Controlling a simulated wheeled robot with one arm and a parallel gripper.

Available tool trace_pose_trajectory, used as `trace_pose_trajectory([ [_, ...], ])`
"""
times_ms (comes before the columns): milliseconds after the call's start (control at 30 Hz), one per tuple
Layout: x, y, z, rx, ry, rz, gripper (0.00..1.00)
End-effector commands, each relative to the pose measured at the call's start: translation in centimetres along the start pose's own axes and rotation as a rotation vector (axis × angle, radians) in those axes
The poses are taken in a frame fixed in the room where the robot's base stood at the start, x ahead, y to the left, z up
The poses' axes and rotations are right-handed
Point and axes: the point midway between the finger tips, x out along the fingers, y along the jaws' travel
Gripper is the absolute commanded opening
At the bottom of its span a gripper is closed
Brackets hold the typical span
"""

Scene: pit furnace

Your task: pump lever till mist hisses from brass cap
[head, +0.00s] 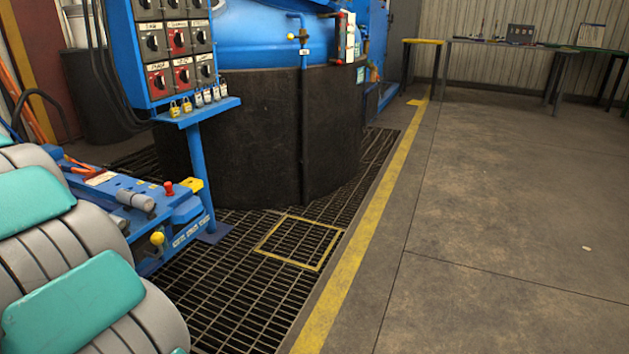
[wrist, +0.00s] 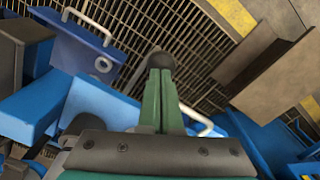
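My gripper (wrist: 159,75) shows in the wrist view as two green fingers lying close together. They look shut. A dark grey rounded piece (wrist: 161,58) shows at their tips; I cannot tell whether it is held or part of the fingers. In the head view my gripper is not visible. A blue unit (head: 190,208) there carries a yellow ball knob (head: 157,238), a red knob (head: 168,187) and a grey cylinder (head: 135,201). I cannot make out the pump lever or a brass cap for certain.
A control panel (head: 178,42) on a blue post stands behind the unit. The large dark furnace vessel (head: 255,130) is beyond it. Floor grating (head: 240,270) surrounds them, edged by a yellow line (head: 375,215).

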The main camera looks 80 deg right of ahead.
Motion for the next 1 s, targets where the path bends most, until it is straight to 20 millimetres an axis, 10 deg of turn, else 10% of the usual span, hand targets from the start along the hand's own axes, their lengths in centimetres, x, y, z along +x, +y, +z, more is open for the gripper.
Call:
trace_pose_trajectory([
  [300, 5.9, -0.8, 1.2, -0.001, -0.001, -0.002, 0.0],
  [1000, -5.5, 0.6, -1.1, 0.0, 0.003, 0.001, 0.0],
])
